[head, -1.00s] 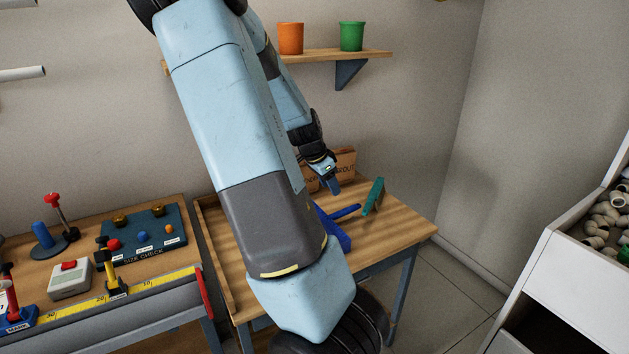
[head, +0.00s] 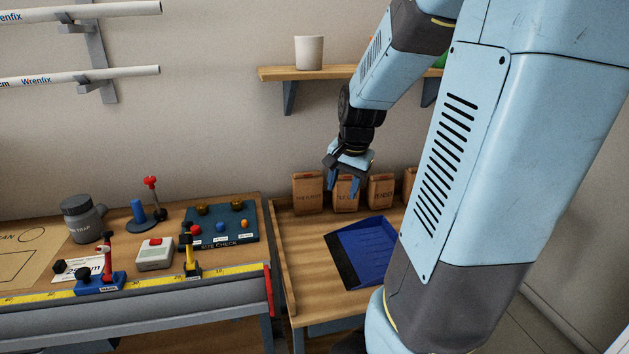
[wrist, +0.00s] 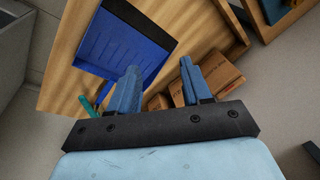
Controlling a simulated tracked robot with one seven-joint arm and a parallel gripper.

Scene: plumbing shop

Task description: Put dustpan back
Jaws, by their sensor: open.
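The blue dustpan (head: 362,250) lies on the small wooden table (head: 310,262) in the head view, its dark lip toward the left and its right side hidden behind my arm. It also shows in the wrist view (wrist: 118,45), beyond my fingers. My gripper (head: 348,186) is open and empty, above the back of the table near the brown packets. In the wrist view its two blue fingers (wrist: 160,88) stand apart with nothing between them but the view of the table and packets. A teal thing (wrist: 88,106) shows beside the dustpan, partly cut off by my gripper.
Several brown packets (head: 307,193) stand along the back of the table. A shelf (head: 300,73) with a white cup (head: 309,52) hangs above. The left workbench (head: 120,258) holds a size-check board (head: 220,228) and tools. Bare wood lies left of the dustpan.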

